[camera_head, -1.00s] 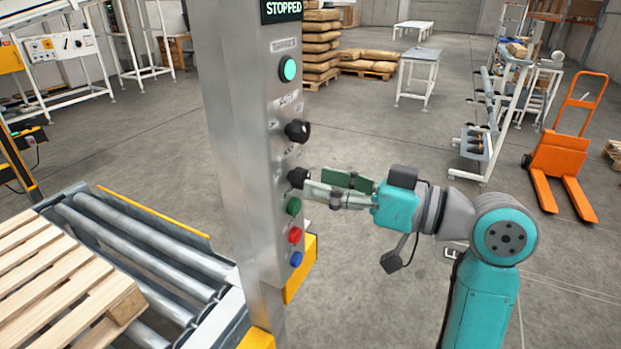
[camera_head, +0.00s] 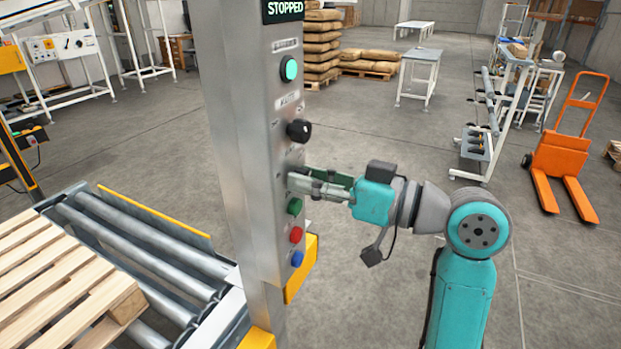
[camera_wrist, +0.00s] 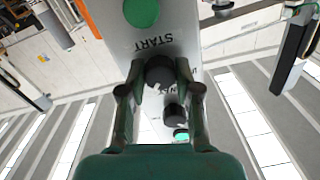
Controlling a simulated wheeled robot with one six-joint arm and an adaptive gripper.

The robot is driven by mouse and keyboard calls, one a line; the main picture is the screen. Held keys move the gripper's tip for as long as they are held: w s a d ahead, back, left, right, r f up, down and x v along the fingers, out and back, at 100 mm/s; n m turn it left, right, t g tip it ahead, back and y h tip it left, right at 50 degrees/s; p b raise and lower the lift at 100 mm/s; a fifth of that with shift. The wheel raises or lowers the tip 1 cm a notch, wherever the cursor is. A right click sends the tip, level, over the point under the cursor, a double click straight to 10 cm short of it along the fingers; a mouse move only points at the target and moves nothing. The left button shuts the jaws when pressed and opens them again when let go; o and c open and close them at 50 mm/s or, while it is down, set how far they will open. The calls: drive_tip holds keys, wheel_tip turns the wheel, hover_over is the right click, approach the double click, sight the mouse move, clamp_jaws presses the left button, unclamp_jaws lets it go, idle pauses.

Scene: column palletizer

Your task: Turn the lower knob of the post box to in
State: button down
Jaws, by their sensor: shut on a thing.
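The post box (camera_head: 246,170) is a tall grey metal column with a row of controls on its face. Its upper knob (camera_head: 299,130) is black and stands clear above my gripper (camera_head: 301,182). The lower knob is hidden behind my fingertips in the head view. In the wrist view the black lower knob (camera_wrist: 160,71) sits between my two fingers, which are shut on it. The upper knob (camera_wrist: 175,114) shows beyond it. I cannot read which way the lower knob points.
A lit green button (camera_head: 289,69) and a STOPPED display (camera_head: 283,9) are above the knobs. Green (camera_head: 294,206), red (camera_head: 296,235) and blue (camera_head: 297,259) buttons are close below my gripper. A roller conveyor (camera_head: 150,235) with a wooden pallet (camera_head: 60,285) is at left.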

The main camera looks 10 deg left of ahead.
drive_tip(key=shift+n+h, duration=0.3)
drive_tip(key=shift+n, duration=7.4)
drive_tip(key=c, duration=0.8)
unclamp_jaws()
drive_tip(key=v, duration=1.2)
drive_tip(key=shift+s, duration=0.2)
